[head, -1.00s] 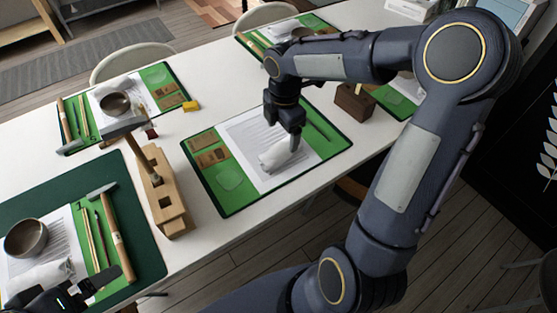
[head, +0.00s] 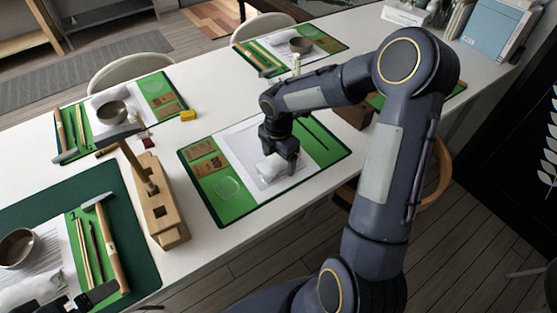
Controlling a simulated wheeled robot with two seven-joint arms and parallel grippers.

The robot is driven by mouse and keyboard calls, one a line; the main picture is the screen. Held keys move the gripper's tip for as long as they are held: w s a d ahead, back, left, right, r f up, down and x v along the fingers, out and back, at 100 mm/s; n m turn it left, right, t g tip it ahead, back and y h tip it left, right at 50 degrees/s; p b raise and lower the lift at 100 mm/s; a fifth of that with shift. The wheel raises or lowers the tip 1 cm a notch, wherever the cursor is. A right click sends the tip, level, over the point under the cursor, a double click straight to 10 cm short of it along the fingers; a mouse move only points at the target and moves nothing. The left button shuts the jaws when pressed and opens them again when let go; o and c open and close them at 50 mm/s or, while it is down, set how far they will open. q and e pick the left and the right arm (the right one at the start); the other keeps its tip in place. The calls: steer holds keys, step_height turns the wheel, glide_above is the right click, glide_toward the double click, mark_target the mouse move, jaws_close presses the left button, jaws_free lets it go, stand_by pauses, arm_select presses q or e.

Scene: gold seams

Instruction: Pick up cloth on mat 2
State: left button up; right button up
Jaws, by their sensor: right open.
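A white folded cloth (head: 272,169) lies on the printed sheet of the middle green mat (head: 240,207). Another white cloth (head: 28,288) lies on the near left mat, beside a brown bowl (head: 17,248). My left gripper (head: 84,303) is only partly in view at the bottom left edge, over the near mat, and its jaws are unclear.
A wooden tool block (head: 165,222) stands left of the middle mat. A hammer (head: 106,241) and thin sticks lie on the near left mat. More set mats lie at the far side, one with a bowl (head: 112,112). A yellow block (head: 188,115) sits between mats.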

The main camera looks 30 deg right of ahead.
steer(key=shift+c, duration=0.4)
steer(key=c, duration=1)
